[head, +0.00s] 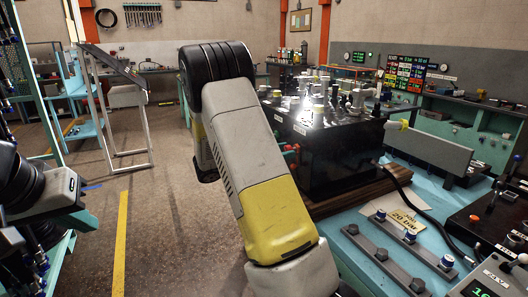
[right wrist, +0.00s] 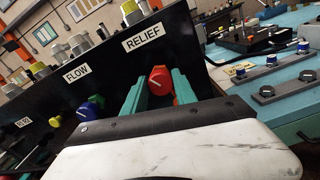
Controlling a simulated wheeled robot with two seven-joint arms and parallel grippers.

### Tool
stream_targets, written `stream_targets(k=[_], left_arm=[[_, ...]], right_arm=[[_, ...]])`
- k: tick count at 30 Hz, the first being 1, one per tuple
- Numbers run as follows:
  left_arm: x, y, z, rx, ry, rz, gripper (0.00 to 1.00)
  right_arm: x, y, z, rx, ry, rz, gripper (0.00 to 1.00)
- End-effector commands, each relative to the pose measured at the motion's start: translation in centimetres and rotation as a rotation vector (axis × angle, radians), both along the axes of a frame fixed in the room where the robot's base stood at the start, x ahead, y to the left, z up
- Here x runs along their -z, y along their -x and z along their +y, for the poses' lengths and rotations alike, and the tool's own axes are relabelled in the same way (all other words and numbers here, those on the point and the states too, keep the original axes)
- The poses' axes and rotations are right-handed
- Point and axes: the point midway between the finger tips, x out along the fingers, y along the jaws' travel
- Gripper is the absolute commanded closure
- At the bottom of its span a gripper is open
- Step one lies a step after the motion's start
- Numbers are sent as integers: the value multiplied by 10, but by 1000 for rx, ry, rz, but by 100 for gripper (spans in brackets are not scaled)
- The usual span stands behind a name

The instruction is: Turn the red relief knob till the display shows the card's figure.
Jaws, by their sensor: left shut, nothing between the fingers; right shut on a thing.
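The red relief knob (right wrist: 159,79) sits under the RELIEF label on the black panel in the right wrist view, with a pale pointer line on its face. My right gripper (right wrist: 161,88) has its two teal fingers shut on it, one on each side. In the head view my right arm hides most of that panel face. A cream card (head: 399,214) lies on the blue bench; its writing looks like 20 bar, small and slanted. A display (head: 482,290) with green digits is cut off at the bottom right; I cannot read its figure.
A blue knob (right wrist: 96,103) under the FLOW label and a yellow knob (right wrist: 55,121) sit left of the relief knob. The black hydraulic block (head: 340,155) carries several fittings on top. Grey rails (head: 385,255) with blue-capped fittings and a black hose lie on the bench.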

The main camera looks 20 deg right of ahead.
Motion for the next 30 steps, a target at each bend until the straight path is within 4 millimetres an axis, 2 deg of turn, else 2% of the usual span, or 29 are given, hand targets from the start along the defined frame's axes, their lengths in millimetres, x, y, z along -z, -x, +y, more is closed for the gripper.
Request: stream_targets(k=[15, 30], left_arm=[[0, 0, 0, 0, 0, 0, 100], [0, 0, 0, 0, 0, 0, 100]], right_arm=[[0, 1, 0, -1, -31, -413, 100], [1, 2, 0, -1, -45, -577, 100]])
